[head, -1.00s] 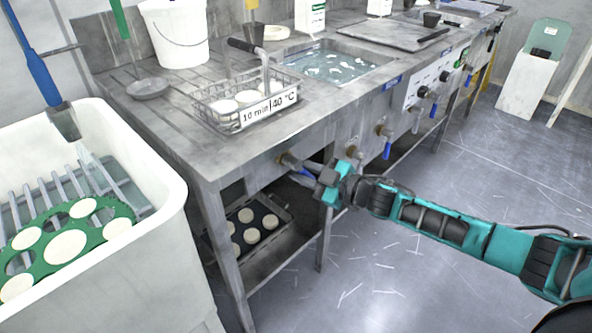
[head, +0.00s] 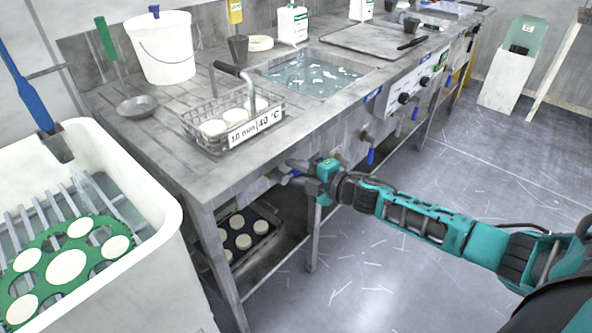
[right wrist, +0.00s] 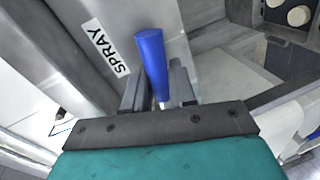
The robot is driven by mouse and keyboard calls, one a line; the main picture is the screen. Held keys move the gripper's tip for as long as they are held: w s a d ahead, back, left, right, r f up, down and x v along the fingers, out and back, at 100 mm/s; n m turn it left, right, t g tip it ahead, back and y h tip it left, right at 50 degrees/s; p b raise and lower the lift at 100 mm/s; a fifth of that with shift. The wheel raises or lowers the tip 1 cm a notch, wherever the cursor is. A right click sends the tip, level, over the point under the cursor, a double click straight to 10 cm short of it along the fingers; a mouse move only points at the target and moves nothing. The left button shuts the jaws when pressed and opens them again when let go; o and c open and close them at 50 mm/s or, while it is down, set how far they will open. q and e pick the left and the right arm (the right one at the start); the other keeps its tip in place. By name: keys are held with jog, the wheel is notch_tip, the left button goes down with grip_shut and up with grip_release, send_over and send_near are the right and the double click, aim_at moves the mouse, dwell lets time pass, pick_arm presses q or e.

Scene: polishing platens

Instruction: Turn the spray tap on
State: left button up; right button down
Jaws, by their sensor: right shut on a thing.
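The spray tap's blue lever (right wrist: 151,58) stands between the fingers of my right gripper (right wrist: 158,95) in the right wrist view. A label reading SPRAY (right wrist: 105,46) is on the panel beside it. In the head view my right gripper (head: 300,169) is at the front of the metal bench, shut on the blue lever (head: 292,174). The fingers partly hide the lever and tap body. My left gripper is not in view.
More blue-handled taps, one hanging down (head: 370,156), line the bench front (head: 290,133) further right. A white tub (head: 172,225) with a green carrier (head: 95,248) stands at left. A wire basket (head: 222,140) sits on top. A tray (head: 262,247) lies below.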

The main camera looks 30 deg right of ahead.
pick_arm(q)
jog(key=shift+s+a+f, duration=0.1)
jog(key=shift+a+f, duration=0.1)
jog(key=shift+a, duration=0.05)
pick_arm(e)
jog(key=shift+r+n, duration=0.15)
jog(key=shift+n, duration=0.15)
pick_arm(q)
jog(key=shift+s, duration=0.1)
pick_arm(e)
jog(key=c, duration=1.1)
grip_release()
jog(key=shift+s+d, duration=0.1)
pick_arm(q)
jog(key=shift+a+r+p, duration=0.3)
jog(key=shift+p, duration=0.6)
pick_arm(e)
jog(key=v, duration=1.2)
jog(key=shift+s+r, duration=0.1)
jog(key=shift+s, duration=0.25)
